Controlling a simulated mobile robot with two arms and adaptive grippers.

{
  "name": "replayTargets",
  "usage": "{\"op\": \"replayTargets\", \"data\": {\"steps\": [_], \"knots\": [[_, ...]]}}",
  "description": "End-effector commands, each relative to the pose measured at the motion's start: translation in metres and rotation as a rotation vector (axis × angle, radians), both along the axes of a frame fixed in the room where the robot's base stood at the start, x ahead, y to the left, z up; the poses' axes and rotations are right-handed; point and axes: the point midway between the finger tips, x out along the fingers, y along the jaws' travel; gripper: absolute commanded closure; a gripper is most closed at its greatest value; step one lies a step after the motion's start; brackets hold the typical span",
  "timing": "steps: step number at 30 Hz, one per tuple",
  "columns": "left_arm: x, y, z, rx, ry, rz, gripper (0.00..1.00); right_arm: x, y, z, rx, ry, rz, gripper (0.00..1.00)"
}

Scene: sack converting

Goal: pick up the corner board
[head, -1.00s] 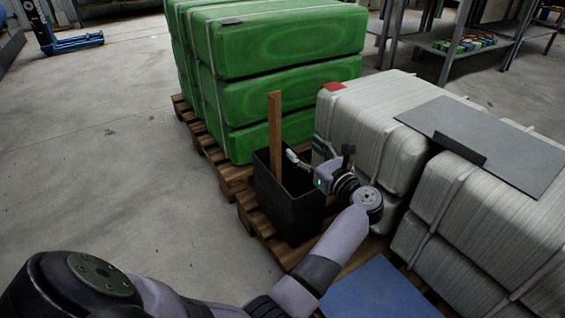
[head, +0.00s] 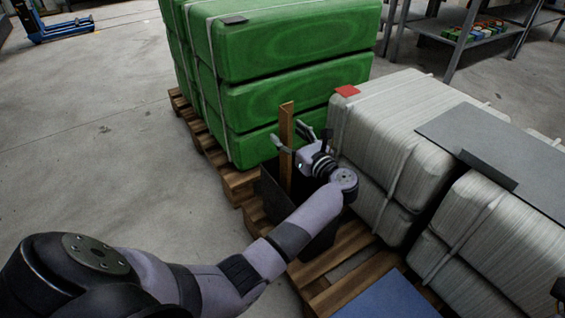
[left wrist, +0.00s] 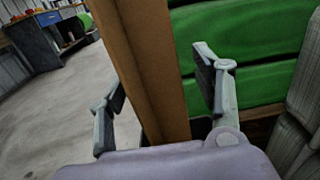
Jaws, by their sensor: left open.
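The corner board (head: 286,140) is a tall brown strip. It stands upright in a dark open bin (head: 272,193) on a wooden pallet. My left gripper (head: 292,138) is open at the board, with one finger on each side of it in the head view. In the left wrist view the board (left wrist: 150,65) rises between the two spread fingers (left wrist: 160,95), with visible gaps on both sides. The board's lower end is hidden inside the bin and behind my gripper.
Green wrapped bales (head: 290,50) stand right behind the bin. White strapped bales (head: 400,125) stand close on the right, with a grey sheet (head: 490,140) on top. A blue panel (head: 388,298) lies at the front. The floor on the left is clear.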

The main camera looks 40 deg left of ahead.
Motion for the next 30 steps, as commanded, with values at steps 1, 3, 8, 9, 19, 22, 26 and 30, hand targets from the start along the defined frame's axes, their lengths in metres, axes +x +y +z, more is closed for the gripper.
{"op": "replayTargets", "data": {"steps": [1, 3, 8, 9, 19, 22, 26, 30], "knots": [[0.0, 0.0011, 0.0009, 0.002, 0.0, -0.001, 0.4, -0.0002, 0.0, 0.0002, 0.0, 0.003, 0.001, 0.45], [0.0, 0.0019, 0.0002, 0.001, 0.001, -0.001, 0.4, -0.0004, -0.0002, -0.0005, 0.001, 0.004, 0.001, 0.45], [0.0001, 0.002, -0.0006, 0.0, 0.0, -0.001, 0.4, -0.0006, -0.0001, -0.0008, 0.001, 0.004, 0.001, 0.45], [0.0001, 0.002, -0.0006, 0.0, 0.0, -0.001, 0.4, -0.0006, -0.0001, -0.0008, 0.001, 0.004, 0.001, 0.45], [0.0, 0.0019, -0.0006, 0.0, 0.0, -0.001, 0.61, -0.0005, 0.0, -0.0006, 0.0, 0.002, 0.001, 0.45], [0.0, 0.0019, -0.0005, 0.0, 0.0, -0.001, 0.68, -0.0004, 0.0001, -0.0006, 0.0, 0.003, 0.001, 0.45], [0.0, 0.0019, -0.0006, 0.0, 0.0, -0.001, 0.77, -0.0004, 0.0001, -0.0005, 0.001, 0.004, 0.001, 0.45], [0.0, 0.0018, -0.0006, 0.0, 0.0, -0.001, 0.86, -0.0003, 0.0001, -0.0005, 0.001, 0.004, 0.001, 0.45]]}}
